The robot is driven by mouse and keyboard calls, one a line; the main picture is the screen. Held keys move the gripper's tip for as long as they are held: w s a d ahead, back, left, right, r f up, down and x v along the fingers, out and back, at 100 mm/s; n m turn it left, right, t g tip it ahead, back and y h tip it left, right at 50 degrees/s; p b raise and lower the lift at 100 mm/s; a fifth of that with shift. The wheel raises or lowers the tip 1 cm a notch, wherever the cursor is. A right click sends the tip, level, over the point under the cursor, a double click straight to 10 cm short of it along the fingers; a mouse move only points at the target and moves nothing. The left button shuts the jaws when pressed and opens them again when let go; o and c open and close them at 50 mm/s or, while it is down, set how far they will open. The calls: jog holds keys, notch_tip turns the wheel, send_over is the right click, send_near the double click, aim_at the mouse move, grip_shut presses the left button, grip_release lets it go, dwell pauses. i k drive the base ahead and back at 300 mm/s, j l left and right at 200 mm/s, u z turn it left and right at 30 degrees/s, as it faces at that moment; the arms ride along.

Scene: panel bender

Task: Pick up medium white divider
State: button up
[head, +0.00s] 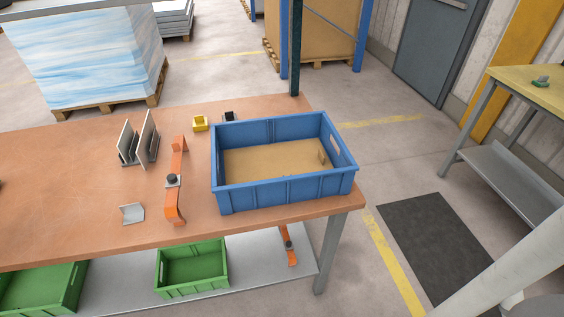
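Two thin white upright plates stand side by side on the orange-brown workbench (60,190), left of the blue crate. The left plate (127,141) looks slightly shorter than the right plate (149,136); both have a bent foot. A much smaller white bent piece (132,213) lies nearer the front edge. By size, the left upright plate looks like the medium white divider, but I cannot be sure. My gripper is not in view.
A blue crate (285,190) stands at the bench's right end, with a small tan piece inside. An orange bracket (172,206) with a dark knob lies between plates and crate. A yellow block (200,124) sits behind. Green bins (192,270) are below. The bench's left is mostly clear.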

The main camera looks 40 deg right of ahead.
aim_at(143, 153)
jog(key=i+j, duration=0.15)
jog(key=j, duration=0.25)
jog(key=i+j+z, duration=0.15)
jog(key=j, duration=0.3)
jog(key=i+j, duration=0.15)
jog(key=j, duration=0.25)
jog(key=i+j+z, duration=0.15)
jog(key=j, duration=0.3)
jog(key=i+j, duration=0.15)
jog(key=j, duration=0.3)
jog(key=z, duration=0.05)
